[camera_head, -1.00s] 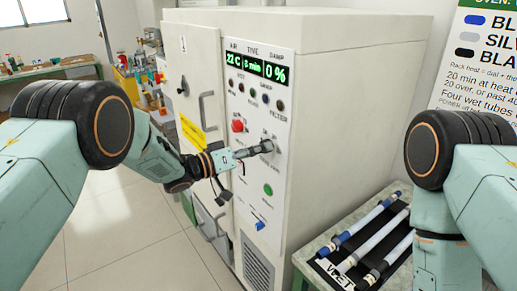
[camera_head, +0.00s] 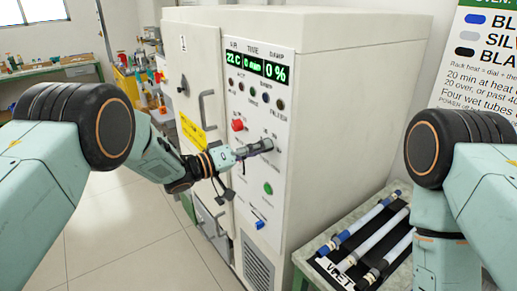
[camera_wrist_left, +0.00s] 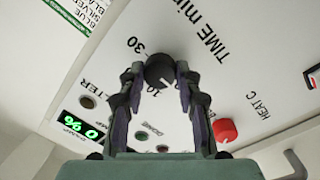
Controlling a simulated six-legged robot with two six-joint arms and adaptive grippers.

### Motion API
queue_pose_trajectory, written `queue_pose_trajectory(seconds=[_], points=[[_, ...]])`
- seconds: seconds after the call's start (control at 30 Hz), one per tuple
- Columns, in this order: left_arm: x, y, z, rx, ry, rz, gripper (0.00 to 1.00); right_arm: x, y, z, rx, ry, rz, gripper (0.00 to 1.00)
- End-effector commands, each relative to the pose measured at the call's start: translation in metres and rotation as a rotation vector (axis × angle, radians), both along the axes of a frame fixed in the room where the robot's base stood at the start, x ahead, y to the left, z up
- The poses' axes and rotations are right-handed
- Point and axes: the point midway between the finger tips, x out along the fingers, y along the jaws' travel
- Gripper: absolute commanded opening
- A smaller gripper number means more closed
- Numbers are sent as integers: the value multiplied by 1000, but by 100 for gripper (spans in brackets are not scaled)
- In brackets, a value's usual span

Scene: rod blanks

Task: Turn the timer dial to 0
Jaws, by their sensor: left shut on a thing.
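The timer dial is a black round knob (camera_wrist_left: 158,70) on the oven's white panel, beside the label "TIME min", with 30 and 10 printed near it in the left wrist view. My left gripper (camera_wrist_left: 158,82) has its two fingers closed on either side of the dial. In the head view, my left gripper (camera_head: 258,148) reaches the panel from the left and covers most of the dial. The green display (camera_head: 255,65) appears to read 22 C, 0 min and 0 %. The dial's pointer mark is hard to make out. My right gripper is out of the head view.
A red heat knob (camera_head: 238,125) sits above the left gripper, and a green button (camera_head: 268,188) and blue switch (camera_head: 260,225) below it. A rack with several rods (camera_head: 352,238) stands at the lower right.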

Motion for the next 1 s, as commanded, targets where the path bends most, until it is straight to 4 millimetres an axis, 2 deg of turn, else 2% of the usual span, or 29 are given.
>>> queue_pose_trajectory(seconds=[0.03,0.27,0.63,0.77,1.0], points=[[-3,0,-8,7,16,-3,36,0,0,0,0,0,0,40],[-2,0,-5,3,8,-2,56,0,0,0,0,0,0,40],[-2,3,-2,1,3,0,56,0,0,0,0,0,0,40],[-9,17,-1,1,3,1,56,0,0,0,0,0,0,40],[-35,59,-1,0,5,4,56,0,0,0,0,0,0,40]])
